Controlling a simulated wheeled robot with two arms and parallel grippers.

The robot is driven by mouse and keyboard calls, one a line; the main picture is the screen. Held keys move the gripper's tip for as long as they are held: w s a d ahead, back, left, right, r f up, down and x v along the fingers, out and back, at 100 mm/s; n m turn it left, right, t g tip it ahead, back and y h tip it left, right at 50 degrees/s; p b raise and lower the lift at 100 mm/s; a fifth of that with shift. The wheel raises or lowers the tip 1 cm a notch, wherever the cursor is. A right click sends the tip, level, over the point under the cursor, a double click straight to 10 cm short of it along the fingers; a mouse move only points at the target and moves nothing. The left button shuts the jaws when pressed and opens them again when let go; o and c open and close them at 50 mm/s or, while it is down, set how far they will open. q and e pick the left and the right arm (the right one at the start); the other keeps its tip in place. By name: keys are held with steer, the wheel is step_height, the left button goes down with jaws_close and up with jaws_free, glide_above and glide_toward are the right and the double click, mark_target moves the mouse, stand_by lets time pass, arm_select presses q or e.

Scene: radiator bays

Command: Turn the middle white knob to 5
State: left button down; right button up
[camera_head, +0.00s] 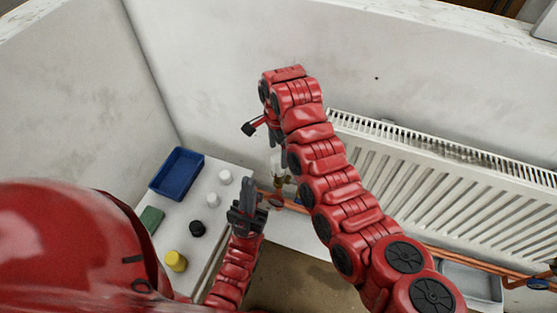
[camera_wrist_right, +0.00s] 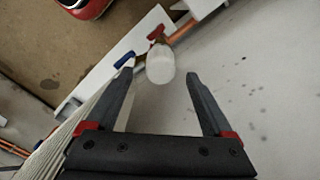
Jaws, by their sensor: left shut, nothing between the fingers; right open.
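A white knob (camera_wrist_right: 160,66) sits on a brass valve with a red part and a blue handle, in the right wrist view. In the head view the knob (camera_head: 276,161) is partly hidden by my right arm. My right gripper (camera_wrist_right: 160,75) is open, its fingertips on either side of the knob's image; I cannot tell whether they touch it. No number on the knob can be read. My left gripper (camera_head: 249,190) is shut and empty, above the right edge of the white bench, left of the valve.
On the white bench (camera_head: 185,235) stand a blue tray (camera_head: 178,172), a green block (camera_head: 152,219), a black cap (camera_head: 197,228), a yellow piece (camera_head: 176,261) and two white pieces (camera_head: 225,176). A radiator (camera_head: 450,195), copper pipe (camera_head: 450,256) and grey tray (camera_head: 478,276) are right.

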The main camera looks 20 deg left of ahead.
mark_target(279, 157)
steer(key=shift+f+p, duration=0.45)
steer(key=shift+f, duration=2.1)
